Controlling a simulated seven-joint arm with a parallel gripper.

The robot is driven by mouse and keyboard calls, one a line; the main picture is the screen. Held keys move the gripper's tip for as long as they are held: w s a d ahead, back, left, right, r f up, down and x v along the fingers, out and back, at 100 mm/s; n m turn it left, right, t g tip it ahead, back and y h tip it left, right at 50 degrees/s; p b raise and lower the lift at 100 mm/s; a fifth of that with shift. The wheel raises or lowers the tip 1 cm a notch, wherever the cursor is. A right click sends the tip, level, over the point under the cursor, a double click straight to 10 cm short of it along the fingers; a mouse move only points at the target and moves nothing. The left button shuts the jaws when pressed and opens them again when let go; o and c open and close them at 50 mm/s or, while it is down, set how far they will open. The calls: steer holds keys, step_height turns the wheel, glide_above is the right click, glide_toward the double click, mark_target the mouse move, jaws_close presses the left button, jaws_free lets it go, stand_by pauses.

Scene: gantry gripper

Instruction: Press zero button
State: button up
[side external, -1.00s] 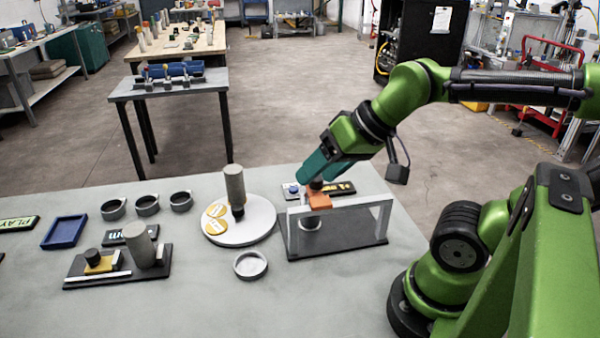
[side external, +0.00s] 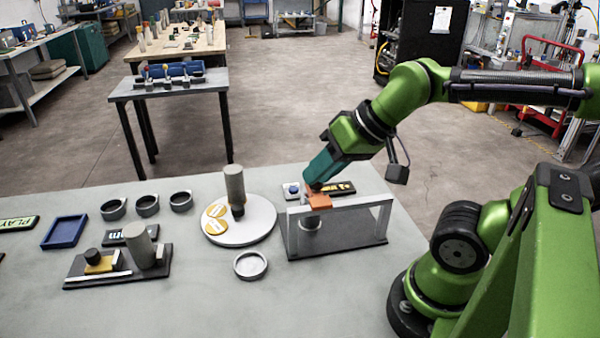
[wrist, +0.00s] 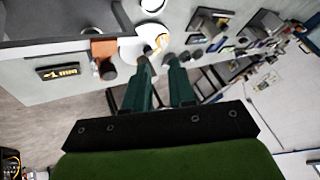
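A small blue button (side external: 293,189) sits on a light plate behind the gantry frame (side external: 383,212). A dark label with yellow marks (side external: 343,188) lies to its right, and it also shows in the wrist view (wrist: 58,72). I cannot read a zero on either. My gripper (side external: 310,184) is above and behind the gantry's orange block (side external: 320,202), close to the blue button; I cannot tell whether it touches anything. In the wrist view its two teal fingers (wrist: 158,60) are apart with nothing visibly held. A black knob (wrist: 107,70) stands beside the orange block, outside the fingers.
A white round turntable (side external: 262,228) with a grey cylinder stands left of the gantry. A grey ring dish (side external: 250,265) lies in front. A black fixture (side external: 76,272), several cups and a blue tray (side external: 64,231) are farther left. The front table area is clear.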

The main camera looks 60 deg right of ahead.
jaws_close()
stand_by(1.3)
